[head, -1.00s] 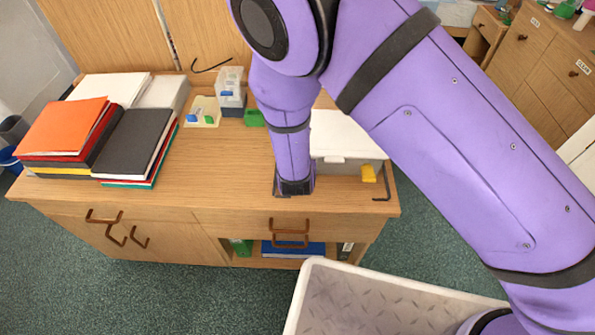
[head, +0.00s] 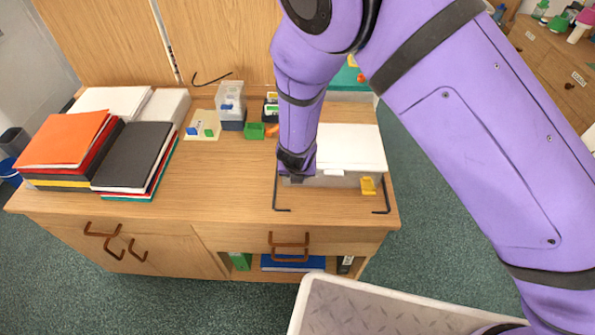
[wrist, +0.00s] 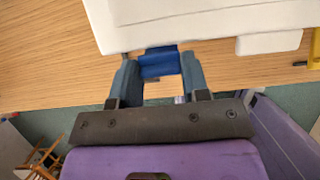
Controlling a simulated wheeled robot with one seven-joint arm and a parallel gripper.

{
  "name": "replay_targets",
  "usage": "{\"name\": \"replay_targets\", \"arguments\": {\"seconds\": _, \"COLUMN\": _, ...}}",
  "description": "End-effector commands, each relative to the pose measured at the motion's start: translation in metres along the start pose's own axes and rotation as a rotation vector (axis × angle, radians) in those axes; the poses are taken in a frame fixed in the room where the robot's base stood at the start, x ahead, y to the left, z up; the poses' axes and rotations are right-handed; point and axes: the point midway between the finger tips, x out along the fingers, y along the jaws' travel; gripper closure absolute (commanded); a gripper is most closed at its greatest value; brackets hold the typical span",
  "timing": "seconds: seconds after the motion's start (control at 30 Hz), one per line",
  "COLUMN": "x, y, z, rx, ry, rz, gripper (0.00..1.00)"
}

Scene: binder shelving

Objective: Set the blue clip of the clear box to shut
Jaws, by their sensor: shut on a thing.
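The box (head: 340,181) stands on the right part of the desk, its pale body mostly under a flat white lid (head: 352,146). The lid's edge (wrist: 200,22) crosses the top of the wrist view. The blue clip (wrist: 160,64) is at that edge, between the two fingers of my gripper (wrist: 161,76), which is shut on it. I cannot tell the clip's exact angle. In the head view my gripper (head: 296,174) is at the box's front left corner and hides the blue clip. A yellow clip (head: 368,186) is at the front right.
Black bent brackets (head: 276,195) stand beside the box's front corners. Stacked binders and books (head: 130,155) fill the desk's left. A cream tray (head: 203,126), a clear container (head: 230,97) and a green block (head: 251,131) are behind. The middle of the desk (head: 220,180) is clear.

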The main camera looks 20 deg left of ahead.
Motion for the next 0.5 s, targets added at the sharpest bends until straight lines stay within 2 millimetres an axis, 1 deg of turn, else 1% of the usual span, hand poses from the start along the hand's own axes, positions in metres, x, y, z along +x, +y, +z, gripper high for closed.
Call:
{"name": "replay_targets", "arguments": {"seconds": 0.43, "x": 0.0007, "y": -0.0004, "z": -0.0009, "rx": -0.001, "ry": 0.007, "rz": -0.001, "gripper": 0.81}}
{"name": "replay_targets", "arguments": {"seconds": 0.47, "x": 0.0007, "y": -0.0004, "z": -0.0009, "rx": -0.001, "ry": 0.007, "rz": -0.001, "gripper": 0.55}}
{"name": "replay_targets", "arguments": {"seconds": 0.5, "x": 0.0007, "y": -0.0005, "z": -0.0009, "rx": 0.000, "ry": 0.007, "rz": -0.001, "gripper": 0.46}}
